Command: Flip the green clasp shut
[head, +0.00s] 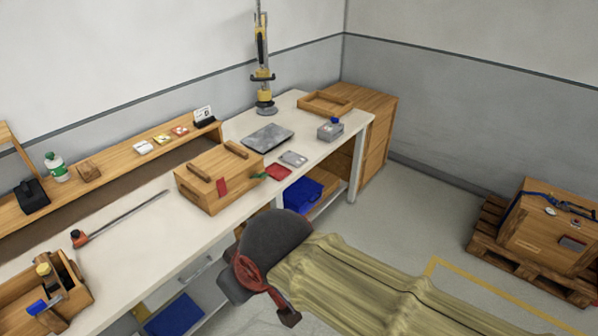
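A wooden box (208,192) with two dark wooden bars on its lid stands on the white workbench. The green clasp (259,176) is small at the box's right end and appears to stick outward from it. My gripper (262,291), red and dark grey at the end of my khaki-sleeved arm, is in front of the bench, below and apart from the box. Its fingertips are partly hidden and seen from behind, so its opening is unclear.
On the bench right of the box lie a red card (278,172), a grey card (293,159) and a grey plate (268,137). A long rod tool (120,218) and an open wooden toolbox (75,275) are to the left. A crate (545,240) on a pallet stands far right.

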